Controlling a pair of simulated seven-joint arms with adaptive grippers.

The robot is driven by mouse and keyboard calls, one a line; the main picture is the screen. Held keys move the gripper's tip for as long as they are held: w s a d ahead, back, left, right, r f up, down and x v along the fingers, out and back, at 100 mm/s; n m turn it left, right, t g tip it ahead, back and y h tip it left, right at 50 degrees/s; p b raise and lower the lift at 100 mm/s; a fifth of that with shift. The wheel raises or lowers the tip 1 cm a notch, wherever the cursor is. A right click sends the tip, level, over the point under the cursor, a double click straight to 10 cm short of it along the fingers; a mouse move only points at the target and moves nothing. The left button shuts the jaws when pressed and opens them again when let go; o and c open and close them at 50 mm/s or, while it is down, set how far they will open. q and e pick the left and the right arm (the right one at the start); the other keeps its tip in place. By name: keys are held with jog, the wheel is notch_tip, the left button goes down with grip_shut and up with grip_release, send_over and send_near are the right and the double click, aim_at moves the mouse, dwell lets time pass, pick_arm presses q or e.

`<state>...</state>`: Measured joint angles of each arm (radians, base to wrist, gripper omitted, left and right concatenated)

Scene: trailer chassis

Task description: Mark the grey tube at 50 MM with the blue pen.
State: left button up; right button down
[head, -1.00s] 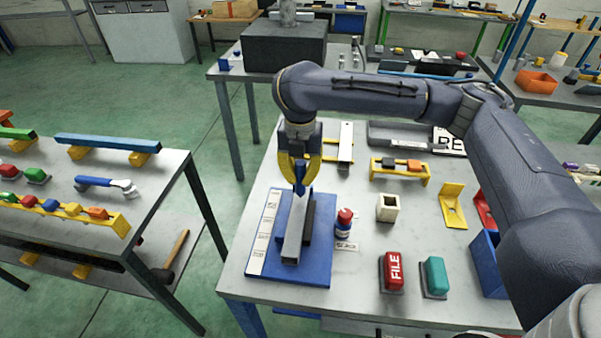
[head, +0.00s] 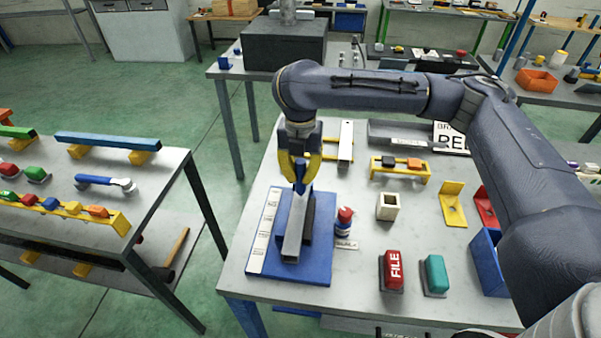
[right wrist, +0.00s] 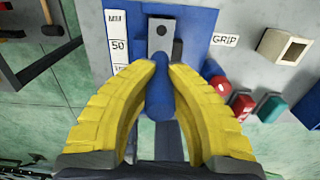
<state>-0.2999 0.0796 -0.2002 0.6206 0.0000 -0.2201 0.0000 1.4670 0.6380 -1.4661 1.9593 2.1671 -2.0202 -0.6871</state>
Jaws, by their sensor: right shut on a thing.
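The grey tube (head: 294,235) lies on a blue board (head: 316,268) beside a dark block (head: 309,222). The board has a white scale strip (head: 263,232) along its left side; in the right wrist view the strip (right wrist: 118,45) reads 50. My right gripper (head: 299,168) is shut on the blue pen (head: 300,186), which points down over the far part of the tube. In the right wrist view the yellow fingers (right wrist: 162,72) close around the pen (right wrist: 160,95). Whether the tip touches the tube is unclear. My left gripper is not in view.
A red-and-blue bottle (head: 344,219) stands right of the board. A yellow rack (head: 400,172) is behind. A separate table (head: 165,185) lies left across a gap.

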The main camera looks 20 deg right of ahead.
aim_at(301, 161)
jog(key=shift+f, duration=0.65)
dwell(1.2)
jog(key=shift+r, duration=0.15)
jog(key=shift+r, duration=3.85)
